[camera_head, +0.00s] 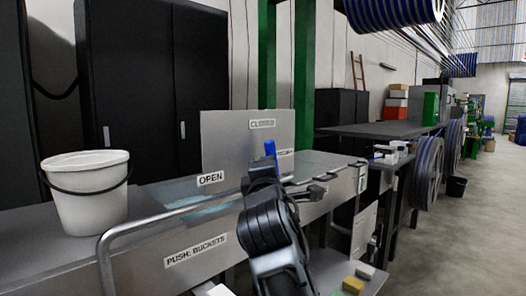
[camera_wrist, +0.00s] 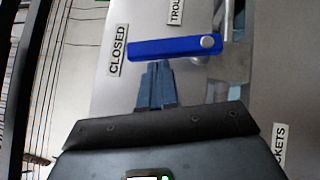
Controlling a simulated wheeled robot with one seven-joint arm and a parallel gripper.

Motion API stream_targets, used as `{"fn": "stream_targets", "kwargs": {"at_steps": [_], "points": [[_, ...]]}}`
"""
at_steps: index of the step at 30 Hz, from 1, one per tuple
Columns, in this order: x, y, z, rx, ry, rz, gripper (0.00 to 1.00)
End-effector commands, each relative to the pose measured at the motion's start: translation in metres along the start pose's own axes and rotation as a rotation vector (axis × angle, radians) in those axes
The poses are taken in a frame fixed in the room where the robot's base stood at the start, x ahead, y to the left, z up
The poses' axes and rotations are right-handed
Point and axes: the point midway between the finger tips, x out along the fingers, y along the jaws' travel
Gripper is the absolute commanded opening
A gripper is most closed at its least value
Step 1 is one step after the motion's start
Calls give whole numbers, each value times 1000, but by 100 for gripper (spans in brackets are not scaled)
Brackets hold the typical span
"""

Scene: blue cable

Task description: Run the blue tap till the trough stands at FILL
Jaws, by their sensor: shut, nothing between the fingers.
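The blue tap lever (camera_head: 270,149) stands upright at the back panel, pointing toward the partly hidden CLOSED label (camera_head: 262,124). In the wrist view the blue lever (camera_wrist: 165,49) runs from its round pale pivot toward the CLOSED label (camera_wrist: 117,50). My gripper (camera_wrist: 155,75) is shut and empty, its fingertips close against the lever's side; I cannot tell whether they touch. In the head view my arm hides the fingertips and the tap's base. The OPEN label (camera_head: 210,178) is lower left of the lever. The trough (camera_head: 165,203) shows a bluish patch; no FILL mark is legible.
A white bucket (camera_head: 88,195) stands on the bench at the left. A curved metal rail (camera_head: 150,222) runs along the front, above the PUSH: BUCKETS label (camera_head: 195,250). Dark cabinets stand behind. A dark table (camera_head: 375,130) and cable reels are at the right, beside open floor.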

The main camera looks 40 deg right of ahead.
Motion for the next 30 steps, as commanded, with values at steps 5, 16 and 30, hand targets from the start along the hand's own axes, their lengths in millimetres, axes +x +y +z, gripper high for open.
{"fn": "stream_targets", "kwargs": {"at_steps": [5, 16, 30], "points": [[7, 13, 7, 86, 1, -87, 0], [13, 12, 13, 194, 0, -194, 0], [14, 9, 13, 215, 1, -215, 0]]}}
